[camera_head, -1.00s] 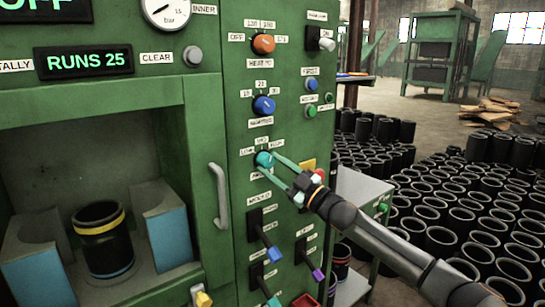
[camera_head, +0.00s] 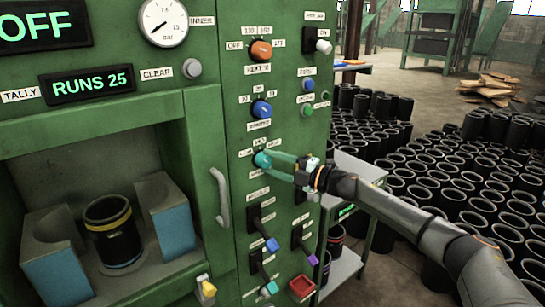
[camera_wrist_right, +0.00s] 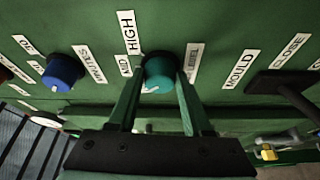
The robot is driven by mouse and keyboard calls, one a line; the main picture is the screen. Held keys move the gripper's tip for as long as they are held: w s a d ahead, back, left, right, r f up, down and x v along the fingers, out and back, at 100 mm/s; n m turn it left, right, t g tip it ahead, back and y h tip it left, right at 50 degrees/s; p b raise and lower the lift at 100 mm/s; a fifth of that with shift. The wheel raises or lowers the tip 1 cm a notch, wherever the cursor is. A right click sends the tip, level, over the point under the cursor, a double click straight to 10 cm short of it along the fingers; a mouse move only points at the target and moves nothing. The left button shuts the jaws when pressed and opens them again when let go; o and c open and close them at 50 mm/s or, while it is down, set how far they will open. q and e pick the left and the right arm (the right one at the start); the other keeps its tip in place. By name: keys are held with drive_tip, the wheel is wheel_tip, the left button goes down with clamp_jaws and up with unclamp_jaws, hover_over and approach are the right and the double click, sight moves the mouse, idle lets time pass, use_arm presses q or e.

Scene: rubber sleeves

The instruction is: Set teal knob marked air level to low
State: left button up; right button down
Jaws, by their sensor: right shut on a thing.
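The teal knob (camera_head: 262,160) sits on the green panel, below the blue knob, with small white labels around it. In the right wrist view the teal knob (camera_wrist_right: 158,72) is between the two fingers, with a white mark on its lower left face. MID and HIGH labels lie to its left there; I see no LOW label in that view, and I cannot tell the exact setting. My right gripper (camera_head: 270,161) reaches in from the right and is shut on the teal knob; it also shows in the wrist view (camera_wrist_right: 158,88). My left gripper is not in view.
The blue knob (camera_head: 262,109) and orange knob (camera_head: 261,50) are above. Levers with blue (camera_head: 272,244) and purple (camera_head: 313,260) tips stand below. A door handle (camera_head: 220,198) juts out to the left. Many black sleeves (camera_head: 440,160) fill the floor at right.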

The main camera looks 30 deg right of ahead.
drive_tip(key=shift+r+n+g+p, duration=0.1)
drive_tip(key=shift+n+g+p, duration=0.2)
drive_tip(key=shift+n+p, duration=0.25)
drive_tip(key=shift+c, duration=1.6)
unclamp_jaws()
drive_tip(key=shift+s, duration=0.1)
